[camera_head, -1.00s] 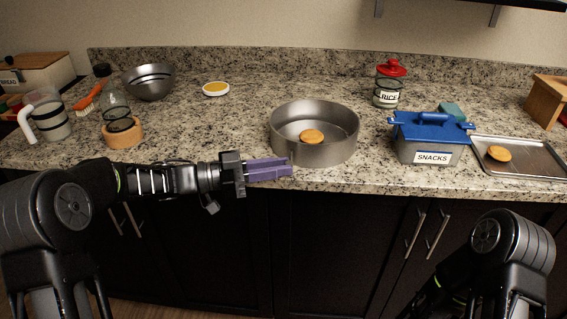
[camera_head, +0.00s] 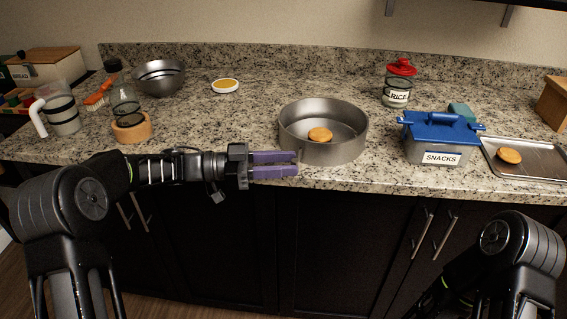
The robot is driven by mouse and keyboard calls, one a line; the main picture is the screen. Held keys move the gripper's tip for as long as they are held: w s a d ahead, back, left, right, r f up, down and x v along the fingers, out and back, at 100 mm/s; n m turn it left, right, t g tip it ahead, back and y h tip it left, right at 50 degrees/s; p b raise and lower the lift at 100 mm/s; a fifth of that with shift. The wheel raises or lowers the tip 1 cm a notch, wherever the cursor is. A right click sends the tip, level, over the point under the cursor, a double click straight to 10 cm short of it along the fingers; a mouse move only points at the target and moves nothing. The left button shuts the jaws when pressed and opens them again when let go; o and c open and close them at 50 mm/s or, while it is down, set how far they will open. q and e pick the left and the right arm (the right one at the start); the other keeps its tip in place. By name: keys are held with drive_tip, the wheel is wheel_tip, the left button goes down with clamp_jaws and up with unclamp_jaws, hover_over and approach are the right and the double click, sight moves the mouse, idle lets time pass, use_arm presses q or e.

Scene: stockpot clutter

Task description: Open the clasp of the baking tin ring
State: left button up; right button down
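The baking tin ring (camera_head: 330,153) is a round grey metal ring standing on the counter near its front edge, in the middle of the head view. A round golden-brown biscuit (camera_head: 320,135) lies inside it. I cannot make out the clasp on the ring's visible wall. My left gripper (camera_head: 297,164) reaches in from the left with two purple fingers pointing right. It is open and empty, with a narrow gap between the fingers. Its fingertips are close to the ring's lower left side, apparently without touching. My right arm shows at the lower right, but its gripper is out of view.
A blue-lidded SNACKS box (camera_head: 437,151) stands right of the ring, beside a metal tray (camera_head: 545,160) with another biscuit. A red-lidded RICE jar (camera_head: 398,84) is behind. A wooden ring-shaped holder (camera_head: 133,133), steel bowl (camera_head: 160,78) and mug (camera_head: 62,118) stand left.

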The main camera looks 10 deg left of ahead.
use_arm(q)
drive_tip(key=shift+a, duration=0.1)
drive_tip(key=s+a, duration=0.1)
drive_tip(key=a, duration=0.6)
drive_tip(key=shift+s+a, duration=0.2)
drive_tip(key=shift+a, duration=0.05)
drive_tip(key=shift+f, duration=0.1)
idle(0.5)
